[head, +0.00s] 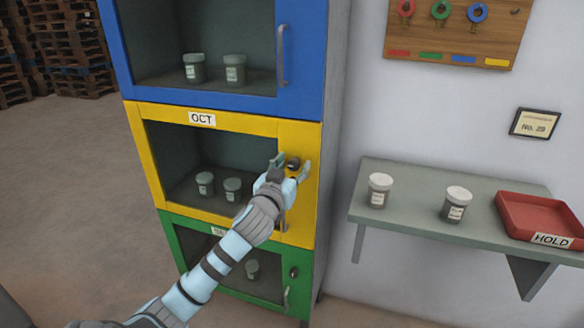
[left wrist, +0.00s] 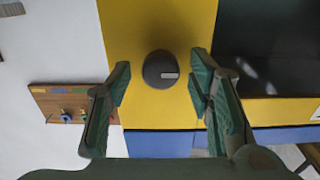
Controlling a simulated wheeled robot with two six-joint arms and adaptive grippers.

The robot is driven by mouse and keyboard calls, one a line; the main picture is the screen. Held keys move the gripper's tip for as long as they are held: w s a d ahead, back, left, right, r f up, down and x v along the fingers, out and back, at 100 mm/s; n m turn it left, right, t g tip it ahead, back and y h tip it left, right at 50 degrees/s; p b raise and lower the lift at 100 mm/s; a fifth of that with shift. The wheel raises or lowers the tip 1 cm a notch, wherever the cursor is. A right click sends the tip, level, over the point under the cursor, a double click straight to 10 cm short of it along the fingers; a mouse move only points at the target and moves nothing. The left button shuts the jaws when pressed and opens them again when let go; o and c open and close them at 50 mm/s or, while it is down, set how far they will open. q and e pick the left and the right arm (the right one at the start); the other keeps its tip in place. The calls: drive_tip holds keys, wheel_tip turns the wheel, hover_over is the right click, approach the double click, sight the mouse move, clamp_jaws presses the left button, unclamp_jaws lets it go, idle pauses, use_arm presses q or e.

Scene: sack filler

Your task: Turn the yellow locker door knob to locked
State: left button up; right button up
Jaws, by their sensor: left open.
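The yellow locker door (head: 226,115), with an OCT label, looks closed in the middle of the locker stack. Its dark round knob (head: 293,162) sits on the door's right side. In the left wrist view the knob (left wrist: 158,68) has a short pale mark lying about level in the picture, toward its right edge. My left gripper (head: 292,163) is open at the knob. In the left wrist view its two green-padded fingers (left wrist: 162,82) stand on either side of the knob, with a visible gap on each side. My right gripper is not in view.
A blue locker (head: 305,45) is above and a green one (head: 300,250) below. At right, a grey shelf (head: 415,212) holds two jars and a red HOLD tray (head: 510,205). A key board (head: 450,30) hangs above; the hook over its yellow label is empty.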

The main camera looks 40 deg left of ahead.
use_arm(q)
drive_tip(key=shift+c, duration=0.4)
clamp_jaws()
